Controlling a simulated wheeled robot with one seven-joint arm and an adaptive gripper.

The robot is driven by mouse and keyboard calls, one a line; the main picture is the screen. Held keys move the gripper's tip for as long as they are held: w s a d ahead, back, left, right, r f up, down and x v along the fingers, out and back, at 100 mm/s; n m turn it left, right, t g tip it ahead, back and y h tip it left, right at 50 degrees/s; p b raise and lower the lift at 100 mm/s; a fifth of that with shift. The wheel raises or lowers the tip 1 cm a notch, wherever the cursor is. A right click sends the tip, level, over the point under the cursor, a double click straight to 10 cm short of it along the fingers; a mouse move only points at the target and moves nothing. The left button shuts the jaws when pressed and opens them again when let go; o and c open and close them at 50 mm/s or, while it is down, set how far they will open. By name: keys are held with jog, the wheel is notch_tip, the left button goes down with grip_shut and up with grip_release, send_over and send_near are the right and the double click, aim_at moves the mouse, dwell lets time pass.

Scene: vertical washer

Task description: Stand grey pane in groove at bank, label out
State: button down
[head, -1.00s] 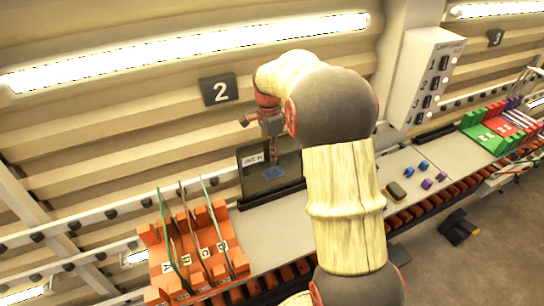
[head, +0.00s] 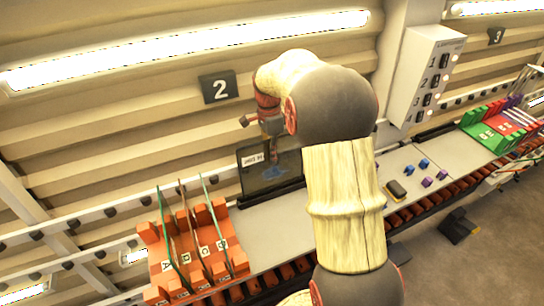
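The grey pane (head: 254,181) is a dark, see-through sheet standing about upright at the back of the grey bench, with a white label (head: 252,159) at its upper left facing me. Its lower edge is at a dark grooved strip (head: 284,192); I cannot tell whether it is seated in the groove. A blue patch (head: 274,173) shows low on the pane. My gripper (head: 272,150) is at the upper middle of the pane, partly behind my arm. Its fingers are too small and overlapped to tell whether they hold the pane.
An orange rack (head: 208,262) with several upright panes and lettered slots stands at the left. Small blue and purple blocks and a dark yellow-edged block (head: 396,190) lie right of my arm. A green and red rack (head: 490,135) is farther right. A number 2 sign (head: 219,88) hangs behind.

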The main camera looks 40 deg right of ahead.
jog(key=shift+w+r, duration=0.1)
jog(key=shift+w, duration=0.1)
dwell(0.5)
jog(key=c, duration=2.1)
grip_release()
jog(key=shift+s, duration=0.1)
jog(key=shift+o, duration=0.7)
jog(key=shift+f, duration=0.2)
jog(key=shift+r, duration=0.1)
notch_tip(320, 180, up, 12)
jog(key=w, duration=0.1)
jog(key=shift+w+d, duration=0.15)
jog(key=shift+d, duration=0.05)
